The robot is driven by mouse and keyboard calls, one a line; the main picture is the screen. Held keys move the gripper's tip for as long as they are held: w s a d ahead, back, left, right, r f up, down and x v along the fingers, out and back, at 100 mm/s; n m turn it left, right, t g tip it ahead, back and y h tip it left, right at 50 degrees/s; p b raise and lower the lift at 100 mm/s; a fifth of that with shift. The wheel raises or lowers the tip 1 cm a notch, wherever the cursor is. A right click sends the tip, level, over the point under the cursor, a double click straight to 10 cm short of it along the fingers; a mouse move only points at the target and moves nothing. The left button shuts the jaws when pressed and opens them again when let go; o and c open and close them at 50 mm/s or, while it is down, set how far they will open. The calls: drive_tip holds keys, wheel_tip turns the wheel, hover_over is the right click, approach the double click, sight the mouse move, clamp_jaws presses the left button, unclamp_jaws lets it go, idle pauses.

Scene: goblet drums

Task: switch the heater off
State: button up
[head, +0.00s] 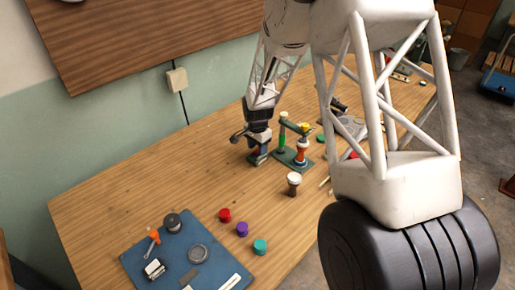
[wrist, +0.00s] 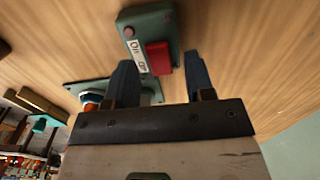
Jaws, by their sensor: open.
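A small green switch box (wrist: 150,35) with a white label reading "On" and a less clear second word lies on the table in the wrist view. A red switch piece (wrist: 158,58) sits at its lower end, beside the label; I cannot tell its setting. My gripper (wrist: 159,66) is open and empty, with one blue finger to each side of the red piece. Whether either finger touches it is unclear. In the head view my gripper (head: 258,152) is low over the table, left of a green stand (head: 296,160), and mostly hides the box.
The green stand holds upright posts and an orange-and-white part. A dark cup with a pale top (head: 293,184) stands in front. Table left of my gripper is clear.

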drive_tip(key=shift+f, duration=0.3)
clamp_jaws()
drive_tip(key=shift+d, duration=0.15)
drive_tip(key=shift+w+g+y, duration=0.2)
drive_tip(key=shift+g+y, duration=0.6)
